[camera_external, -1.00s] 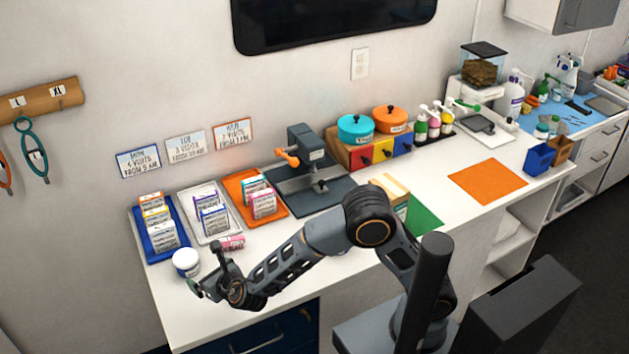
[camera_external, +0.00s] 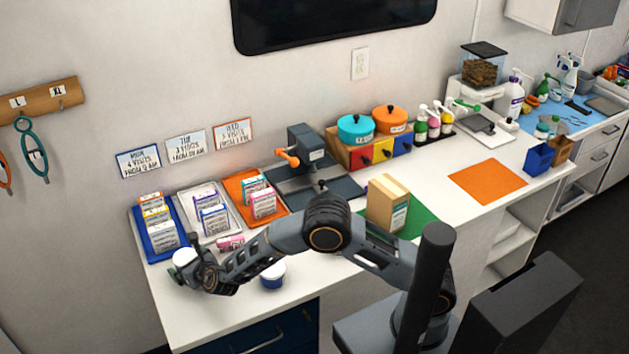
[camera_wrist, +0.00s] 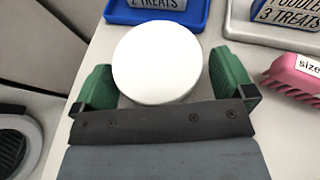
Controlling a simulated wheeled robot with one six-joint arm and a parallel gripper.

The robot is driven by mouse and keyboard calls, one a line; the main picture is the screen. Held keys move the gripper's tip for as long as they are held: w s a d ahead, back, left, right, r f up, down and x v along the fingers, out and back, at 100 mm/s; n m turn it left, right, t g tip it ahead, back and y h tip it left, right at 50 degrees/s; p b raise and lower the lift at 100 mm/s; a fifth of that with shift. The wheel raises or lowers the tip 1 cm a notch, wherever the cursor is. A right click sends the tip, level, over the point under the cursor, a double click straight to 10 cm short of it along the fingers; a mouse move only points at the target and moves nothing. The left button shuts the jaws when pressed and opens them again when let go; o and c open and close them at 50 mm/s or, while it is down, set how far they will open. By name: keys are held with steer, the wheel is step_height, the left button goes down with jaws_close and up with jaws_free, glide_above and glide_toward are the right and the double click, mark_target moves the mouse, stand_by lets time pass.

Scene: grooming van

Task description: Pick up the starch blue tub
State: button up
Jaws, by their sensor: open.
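A round tub with a white lid (camera_wrist: 157,62) sits between the two green fingers of my gripper (camera_wrist: 160,78) in the wrist view. It also shows at the front left of the counter in the external view (camera_external: 184,256), where my gripper (camera_external: 186,268) partly covers it. The fingers are open, one on each side of the lid, with a narrow gap visible. Its body and label are hidden. A second tub (camera_external: 273,276), with a blue body and white lid, stands to the right beside my forearm. I cannot read a label on either tub.
A blue tray (camera_external: 141,244) with small boxes lies just behind the tub. A pink item (camera_wrist: 296,76) lies to its right. A grey tray (camera_external: 185,206) and an orange tray (camera_external: 236,190) follow. A tan box (camera_external: 387,204) stands beyond my arm.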

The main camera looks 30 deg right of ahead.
steer(key=shift+w+a+f, duration=0.15)
steer(key=shift+w, duration=0.25)
steer(key=shift+c, duration=0.5)
steer(key=c, duration=0.9)
steer(key=shift+o, duration=0.2)
